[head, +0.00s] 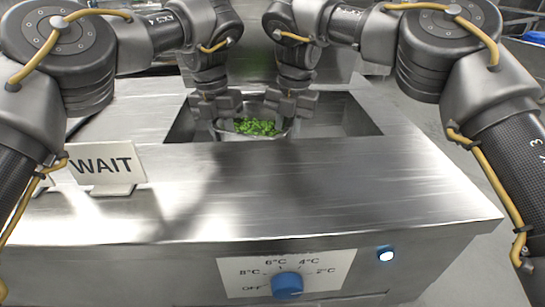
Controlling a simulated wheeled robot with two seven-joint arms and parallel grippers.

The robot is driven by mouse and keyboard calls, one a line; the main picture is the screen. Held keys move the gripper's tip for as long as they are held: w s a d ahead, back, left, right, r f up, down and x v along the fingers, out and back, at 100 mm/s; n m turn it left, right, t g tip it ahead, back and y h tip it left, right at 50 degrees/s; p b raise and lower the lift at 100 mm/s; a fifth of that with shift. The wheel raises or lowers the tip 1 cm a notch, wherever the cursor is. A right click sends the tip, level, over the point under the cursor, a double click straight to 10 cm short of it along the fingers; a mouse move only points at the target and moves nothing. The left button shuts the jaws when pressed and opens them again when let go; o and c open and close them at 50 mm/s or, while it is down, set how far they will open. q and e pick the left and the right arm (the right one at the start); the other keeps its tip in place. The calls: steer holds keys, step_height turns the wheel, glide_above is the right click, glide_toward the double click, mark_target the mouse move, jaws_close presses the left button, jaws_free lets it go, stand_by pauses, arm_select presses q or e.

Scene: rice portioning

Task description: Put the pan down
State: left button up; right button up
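A pan (252,138) holding chopped green food (256,127) is at the rectangular opening (345,118) in the steel counter. My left gripper (216,106) is at the pan's left side and my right gripper (291,104) is at its right side. Both point down and appear shut on the pan's side rims, though the fingertips are small and partly hidden. The front counter edge of the opening hides the pan's lower part. I cannot tell whether its base touches anything.
The steel counter (330,190) is clear in front of the opening. A "WAIT" sign (107,164) stands on its left part. A blue temperature dial (287,285) and a lit button (385,254) are on the front face. The opening has free room right of the pan.

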mark_target(220, 119)
arm_select(q)
steer(key=o, duration=0.3)
steer(key=shift+s+d+r, duration=0.1)
steer(key=shift+s+d, duration=0.05)
steer(key=shift+d, duration=0.1)
arm_select(e)
steer(key=o, duration=0.3)
steer(key=shift+s+a+r, duration=0.1)
steer(key=shift+a, duration=0.05)
arm_select(q)
steer(key=shift+a, duration=0.15)
arm_select(e)
steer(key=shift+o, duration=0.2)
arm_select(q)
steer(key=shift+r, duration=0.1)
steer(key=shift+w+a+r, duration=0.1)
steer(key=shift+a+r, duration=0.05)
steer(key=shift+r, duration=1.7)
steer(key=shift+w+a+r, duration=0.1)
steer(key=shift+r, duration=1.7)
arm_select(e)
steer(key=shift+d, duration=0.25)
steer(key=r, duration=0.8)
steer(key=d+r, duration=0.1)
steer(key=r, duration=0.3)
steer(key=shift+s, duration=0.15)
arm_select(q)
steer(key=shift+d, duration=0.1)
